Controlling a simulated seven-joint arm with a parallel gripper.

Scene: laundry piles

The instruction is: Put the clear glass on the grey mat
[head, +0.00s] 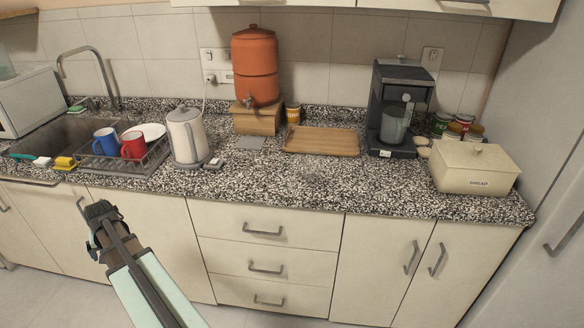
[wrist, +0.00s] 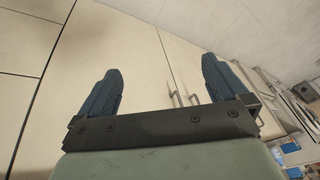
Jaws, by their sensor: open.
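I cannot clearly make out a separate clear glass on the counter. A greyish see-through vessel (head: 395,124) stands in the black coffee machine; I cannot tell if it is the clear glass. My gripper (head: 98,210) is low at the left, in front of the cabinet doors and well away from the mat and the vessel. In the wrist view my gripper (wrist: 160,68) has its two dark fingers wide apart with nothing between them.
A kettle (head: 186,136) stands left of the mat, and a rack (head: 150,163) holds blue and red mugs. An orange water dispenser (head: 255,65) stands behind the mat. A wooden board (head: 320,140) and bread box (head: 477,170) lie to the right. The front middle counter looks clear.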

